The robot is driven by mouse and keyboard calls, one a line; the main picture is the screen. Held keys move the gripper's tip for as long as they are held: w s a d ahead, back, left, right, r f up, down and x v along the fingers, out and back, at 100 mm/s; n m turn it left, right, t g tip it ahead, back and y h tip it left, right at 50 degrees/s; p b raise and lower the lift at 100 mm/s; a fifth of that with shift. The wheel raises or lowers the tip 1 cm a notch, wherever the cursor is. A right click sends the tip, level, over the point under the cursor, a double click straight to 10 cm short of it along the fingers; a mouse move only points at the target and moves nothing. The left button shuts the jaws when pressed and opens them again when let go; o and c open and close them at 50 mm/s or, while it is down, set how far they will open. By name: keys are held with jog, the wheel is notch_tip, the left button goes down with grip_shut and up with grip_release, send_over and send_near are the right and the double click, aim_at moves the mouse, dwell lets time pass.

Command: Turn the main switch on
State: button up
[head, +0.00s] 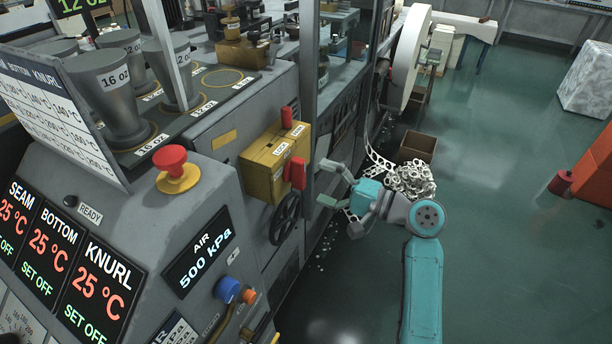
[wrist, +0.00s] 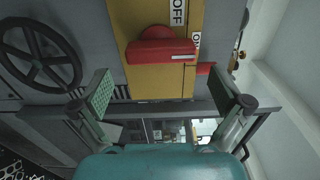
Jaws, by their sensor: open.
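The main switch is a yellow box (head: 268,165) on the side of the grey machine, with a red handle (head: 296,173) on its front. In the wrist view the red handle (wrist: 160,51) lies crosswise on the yellow face (wrist: 158,82). An OFF label (wrist: 178,12) and a partly hidden ON label (wrist: 196,42) are beside it. I cannot tell for sure which label the handle points to. My gripper (head: 327,183) is open and empty, just right of the handle and apart from it. In the wrist view the handle lies ahead, above the open fingertips (wrist: 165,90).
A black handwheel (head: 286,219) sits below the switch box and shows left in the wrist view (wrist: 40,55). A red emergency button (head: 171,160) is nearer on the panel. A scrap heap (head: 412,180) lies beyond my arm.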

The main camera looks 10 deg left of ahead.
jog(key=v, duration=0.6)
jog(key=shift+d, duration=0.15)
